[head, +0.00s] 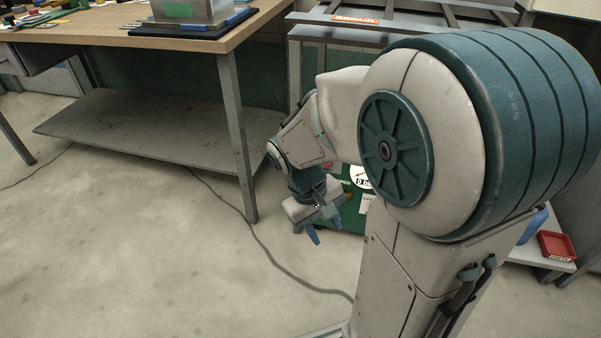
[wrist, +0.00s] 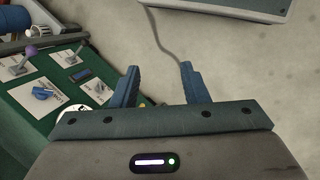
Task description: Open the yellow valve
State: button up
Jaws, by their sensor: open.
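My gripper (head: 326,216) is open beside a green panel (head: 348,217) in the head view. In the wrist view, my gripper (wrist: 160,68) has its two blue fingers spread with nothing between their tips, over the pale floor. The green panel (wrist: 35,105) lies to the left there, with lever controls on white plates. A small yellow-orange spot (wrist: 142,102) shows beside the base of the left finger, mostly hidden. I cannot tell whether it is the yellow valve. No whole yellow valve is clearly seen in either view.
The panel has a purple-knobbed lever (wrist: 29,52), a blue handle (wrist: 43,93) and a dial (head: 362,177). A wooden-topped bench (head: 150,35) with a lower shelf (head: 150,132) stands left. A cable (head: 255,235) crosses the open floor. A red tray (head: 556,246) sits right.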

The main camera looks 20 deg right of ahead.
jog(key=w+d+f+n+t+h+p, duration=0.1)
jog(key=w+d+f+n+h, duration=0.3)
jog(key=w+f+n+h, duration=0.3)
jog(key=w+d+f+n+t+h+p, duration=0.1)
jog(key=w+d+f+n+h+p, duration=0.1)
jog(key=w+d+f+n+h, duration=0.45)
jog(key=w+a+f+n+t+y+p, duration=0.1)
jog(key=w+a+f+n+t+y, duration=0.15)
jog(key=f+n+t, duration=0.55)
jog(key=w+a+f+n+t+y+p, duration=0.1)
jog(key=w+a+f+n+t, duration=0.3)
jog(key=f, duration=0.8)
jog(key=shift+m+t, duration=0.3)
jog(key=shift+m, duration=0.15)
jog(key=b+x, duration=0.1)
jog(key=x, duration=0.3)
jog(key=b+x, duration=0.2)
jog(key=x, duration=0.2)
jog(key=f+b+x, duration=0.1)
jog(key=x, duration=0.3)
jog(key=shift+w+d+b, duration=0.2)
jog(key=shift+d+b, duration=0.1)
jog(key=shift+w+d+r, duration=0.15)
jog(key=shift+w+d, duration=0.2)
grip_shut()
